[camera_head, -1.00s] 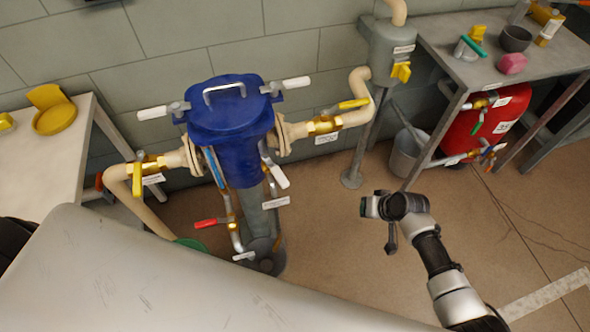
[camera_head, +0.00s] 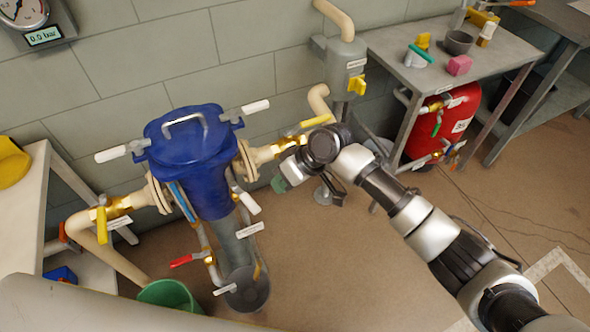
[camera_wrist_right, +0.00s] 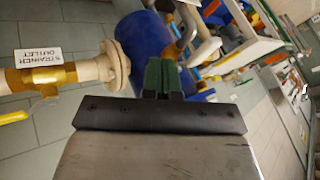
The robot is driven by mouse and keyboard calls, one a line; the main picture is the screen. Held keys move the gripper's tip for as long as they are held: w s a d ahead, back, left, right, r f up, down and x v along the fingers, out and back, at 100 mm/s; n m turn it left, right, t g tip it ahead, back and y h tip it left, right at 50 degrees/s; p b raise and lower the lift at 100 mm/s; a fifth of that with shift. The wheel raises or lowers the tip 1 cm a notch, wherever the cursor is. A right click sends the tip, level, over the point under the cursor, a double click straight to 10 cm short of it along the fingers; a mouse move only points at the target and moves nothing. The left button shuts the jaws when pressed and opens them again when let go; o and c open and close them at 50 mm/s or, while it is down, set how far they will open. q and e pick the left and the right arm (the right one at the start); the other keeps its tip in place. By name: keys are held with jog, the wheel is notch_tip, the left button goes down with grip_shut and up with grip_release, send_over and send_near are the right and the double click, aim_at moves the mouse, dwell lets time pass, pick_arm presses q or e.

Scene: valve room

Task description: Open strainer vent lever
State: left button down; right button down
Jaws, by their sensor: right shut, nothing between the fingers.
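The blue strainer (camera_head: 190,165) stands upright with its lid on, left of centre in the head view. White-handled levers stick out at its lid's left (camera_head: 112,154) and right (camera_head: 255,107). Another white lever (camera_head: 249,203) hangs tilted on its right side. I cannot read which one is the vent lever. My right gripper (camera_head: 280,183) is shut and empty, right of the strainer and below the outlet pipe, apart from that white lever. In the wrist view its green fingers (camera_wrist_right: 162,76) point toward the blue strainer (camera_wrist_right: 145,42). My left gripper is not in view.
A yellow outlet lever (camera_head: 316,121) sits just above my right gripper. A red lever (camera_head: 181,260) and a green bucket (camera_head: 168,295) are low by the strainer. A bench (camera_head: 395,55) and red tank (camera_head: 455,122) stand right. Floor at front centre is clear.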

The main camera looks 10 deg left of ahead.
aim_at(256, 205)
jog(key=shift+s+a+f+p, duration=0.25)
jog(key=shift+s+a+f, duration=0.05)
jog(key=shift+s+a, duration=0.55)
jog(key=shift+s+a+f+p, duration=0.25)
jog(key=shift+s+a, duration=0.5)
jog(key=shift+a, duration=0.1)
jog(key=s+p, duration=0.1)
jog(key=p, duration=0.1)
jog(key=m+t+p, duration=0.1)
jog(key=p, duration=0.1)
jog(key=shift+s+a+r+m, duration=0.3)
jog(key=shift+s+a, duration=0.1)
jog(key=shift+s+a+f, duration=0.15)
jog(key=shift+s+f, duration=0.05)
jog(key=shift+f, duration=0.1)
